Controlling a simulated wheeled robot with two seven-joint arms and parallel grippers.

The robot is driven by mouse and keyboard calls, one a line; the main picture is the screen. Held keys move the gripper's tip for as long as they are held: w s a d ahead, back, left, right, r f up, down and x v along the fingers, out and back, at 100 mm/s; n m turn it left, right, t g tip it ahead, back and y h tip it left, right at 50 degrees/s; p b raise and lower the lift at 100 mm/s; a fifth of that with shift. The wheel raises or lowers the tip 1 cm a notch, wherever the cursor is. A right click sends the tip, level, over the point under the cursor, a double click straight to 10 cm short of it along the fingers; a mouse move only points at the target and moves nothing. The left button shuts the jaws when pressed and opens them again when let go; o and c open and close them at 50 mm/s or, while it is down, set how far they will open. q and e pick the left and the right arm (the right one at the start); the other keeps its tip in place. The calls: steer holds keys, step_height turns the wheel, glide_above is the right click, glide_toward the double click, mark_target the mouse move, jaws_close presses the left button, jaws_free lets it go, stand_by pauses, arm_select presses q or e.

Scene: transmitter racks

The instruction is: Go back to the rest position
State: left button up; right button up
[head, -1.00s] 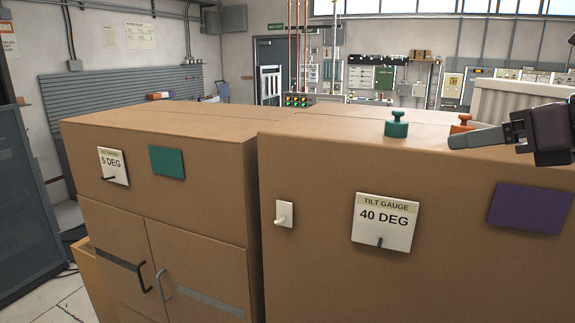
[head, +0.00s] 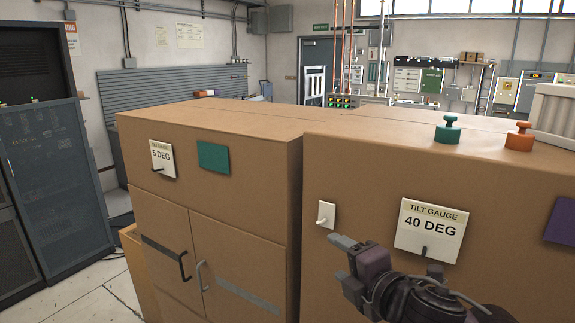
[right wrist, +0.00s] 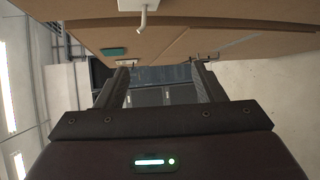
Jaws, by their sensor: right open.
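My right gripper (head: 343,257) comes in from the lower right of the head view, in front of the right brown cabinet (head: 365,185). It is below the white toggle switch (head: 326,214) and left of the 40 DEG tilt gauge (head: 430,230). In the right wrist view its two fingers (right wrist: 162,85) stand apart with nothing between them. The switch also shows at the top of that view (right wrist: 143,14). My left gripper is not in view.
The left brown cabinet (head: 210,150) has a 5 DEG gauge (head: 162,160), a teal plate (head: 213,157) and two door handles. A teal knob (head: 447,130) and an orange knob (head: 519,138) stand on the right cabinet's top. Dark racks (head: 60,180) stand at the left.

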steer(key=s+d+f+m+g+h, duration=0.2)
steer(key=s+d+f+m, duration=0.15)
steer(key=f+m, duration=0.4)
steer(key=s+d+f+m+g+h, duration=0.2)
steer(key=s+f+m+h, duration=0.15)
steer(key=f+m, duration=0.35)
steer(key=s+d+f+m+g, duration=0.4)
steer(key=s+f+m+g, duration=0.3)
steer(key=s+f, duration=0.65)
steer(key=s+f+b, duration=0.2)
steer(key=f+b, duration=0.2)
steer(key=f, duration=1.5)
steer(key=s+f+b, duration=0.2)
steer(key=f+b, duration=0.2)
steer(key=f, duration=1.4)
steer(key=s+d+f+g+b, duration=0.1)
steer(key=s+f+b, duration=0.1)
steer(key=s+f, duration=0.7)
steer(key=s+d+f+g+b, duration=0.1)
steer(key=s+d+f+b, duration=0.1)
steer(key=s+f, duration=0.8)
step_height(320, 180, down, 3)
steer(key=shift+d+f+h+b, duration=0.15)
steer(key=shift+d+h+b, duration=0.15)
steer(key=shift+h+b, duration=0.05)
steer(key=shift+m, duration=0.25)
